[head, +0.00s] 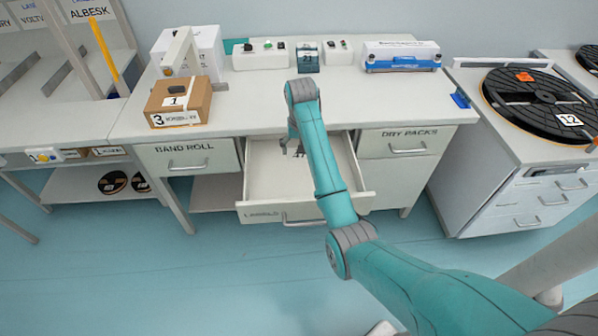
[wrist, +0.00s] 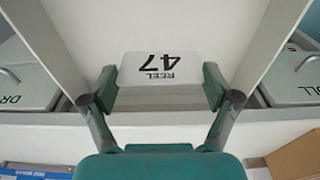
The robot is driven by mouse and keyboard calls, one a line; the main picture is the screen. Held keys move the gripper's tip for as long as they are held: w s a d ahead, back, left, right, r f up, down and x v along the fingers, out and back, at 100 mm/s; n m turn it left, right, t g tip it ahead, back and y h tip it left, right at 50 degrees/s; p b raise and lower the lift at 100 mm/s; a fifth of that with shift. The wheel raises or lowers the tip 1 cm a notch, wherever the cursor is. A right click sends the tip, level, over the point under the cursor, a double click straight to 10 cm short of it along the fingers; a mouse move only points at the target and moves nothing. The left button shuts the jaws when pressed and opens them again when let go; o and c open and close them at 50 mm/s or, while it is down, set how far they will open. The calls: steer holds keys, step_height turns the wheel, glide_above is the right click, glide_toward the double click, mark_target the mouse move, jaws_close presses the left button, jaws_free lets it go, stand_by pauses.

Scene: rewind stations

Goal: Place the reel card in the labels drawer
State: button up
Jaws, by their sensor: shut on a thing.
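The reel card (wrist: 160,62) is a white card reading "REEL 47", upside down in the wrist view. My gripper (wrist: 160,75) is shut on it, one finger at each side edge. In the head view my gripper (head: 294,146) is over the back part of the open labels drawer (head: 262,214), and I cannot make out the card there. The drawer is pulled out, looks empty, and its front label is partly readable. In the wrist view its pale floor and side walls (wrist: 62,50) surround the card. I cannot tell whether the card touches the floor.
Closed drawers marked "BAND ROLL" (head: 188,157) and "DRY PACKS" (head: 398,143) flank the open one. On the bench above stand a cardboard box (head: 178,103), small devices and a blue-and-white machine (head: 402,57). A black reel (head: 540,105) lies on the right-hand cabinet.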

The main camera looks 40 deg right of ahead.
steer(key=f, duration=0.5)
steer(key=shift+s+d+f, duration=0.15)
steer(key=shift+d+f, duration=0.05)
steer(key=shift+d, duration=0.1)
steer(key=shift+f, duration=2.2)
steer(key=shift+f, duration=0.15)
steer(key=o, duration=0.5)
step_height(320, 180, up, 12)
steer(key=s, duration=0.1)
steer(key=shift+a, duration=0.35)
steer(key=shift+s, duration=0.1)
